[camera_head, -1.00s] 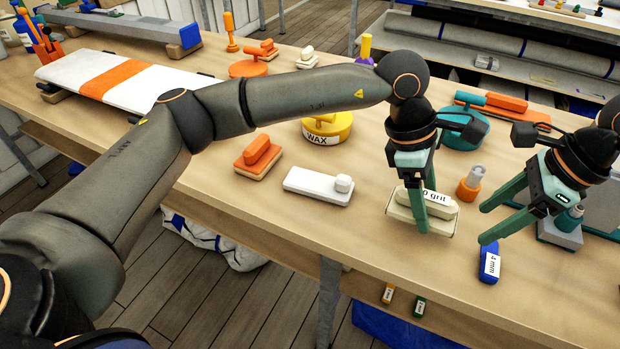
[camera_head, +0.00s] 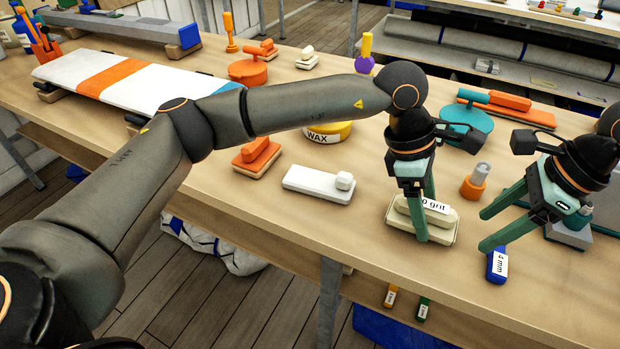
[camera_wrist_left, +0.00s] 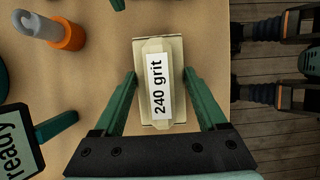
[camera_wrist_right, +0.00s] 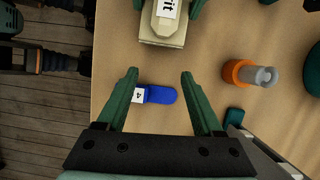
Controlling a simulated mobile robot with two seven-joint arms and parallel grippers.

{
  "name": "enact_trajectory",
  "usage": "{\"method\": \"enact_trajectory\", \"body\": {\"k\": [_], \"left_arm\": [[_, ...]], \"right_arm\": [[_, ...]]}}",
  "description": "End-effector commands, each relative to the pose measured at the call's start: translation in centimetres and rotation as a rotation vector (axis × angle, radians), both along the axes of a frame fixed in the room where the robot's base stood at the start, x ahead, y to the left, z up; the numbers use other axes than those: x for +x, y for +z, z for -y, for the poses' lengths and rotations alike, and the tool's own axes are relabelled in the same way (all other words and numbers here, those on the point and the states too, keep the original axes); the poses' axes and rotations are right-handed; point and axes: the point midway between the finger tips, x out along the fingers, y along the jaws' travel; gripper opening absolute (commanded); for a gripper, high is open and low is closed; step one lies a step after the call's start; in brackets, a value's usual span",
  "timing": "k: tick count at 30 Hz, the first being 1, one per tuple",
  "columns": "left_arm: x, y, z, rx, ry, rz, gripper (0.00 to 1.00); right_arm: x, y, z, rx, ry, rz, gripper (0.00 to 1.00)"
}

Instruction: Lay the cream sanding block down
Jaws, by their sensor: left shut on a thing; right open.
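The cream sanding block (camera_head: 402,222) has a paler grip on top with a "240 grit" label. It sits near the front edge of the workbench, and I cannot tell whether its base touches the top. My left gripper (camera_head: 424,222) points down and is shut on the block's grip. In the left wrist view the block (camera_wrist_left: 174,44) lies between the two green fingers. My right gripper (camera_head: 482,231) is open and empty, with its fingers above and beside a blue "4 mm" piece (camera_head: 497,268). That blue piece also shows between the fingers in the right wrist view (camera_wrist_right: 161,94).
A white block (camera_head: 310,182) and an orange block (camera_head: 256,158) lie to the left. Bare wood surrounds the cream block.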

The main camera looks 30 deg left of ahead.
Motion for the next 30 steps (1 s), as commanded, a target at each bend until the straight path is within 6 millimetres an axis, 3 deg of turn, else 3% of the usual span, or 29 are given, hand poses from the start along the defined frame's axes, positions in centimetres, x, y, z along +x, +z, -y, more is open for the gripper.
{"method": "enact_trajectory", "body": {"k": [12,13,15,20,30], "left_arm": [[0.0,-1.4,0.0,-0.001,0.0,0.001,0.3],[0.0,-1.3,0.0,-0.001,-0.001,0.001,0.76],[0.0,-1.2,0.0,-0.001,-0.001,0.001,0.83],[0.0,-1.2,0.0,0.0,0.0,0.001,1.0],[0.0,-0.5,-0.3,0.0,0.001,0.002,1.0]], "right_arm": [[0.0,-1.2,0.0,0.0,0.0,0.0,0.68],[0.0,-1.2,0.0,0.0,0.0,0.0,0.68],[0.0,-1.1,0.0,0.0,0.0,0.0,0.68],[0.0,-1.1,0.0,0.0,0.0,0.0,0.68],[0.0,-1.0,0.0,0.0,0.0,0.0,0.68]]}}
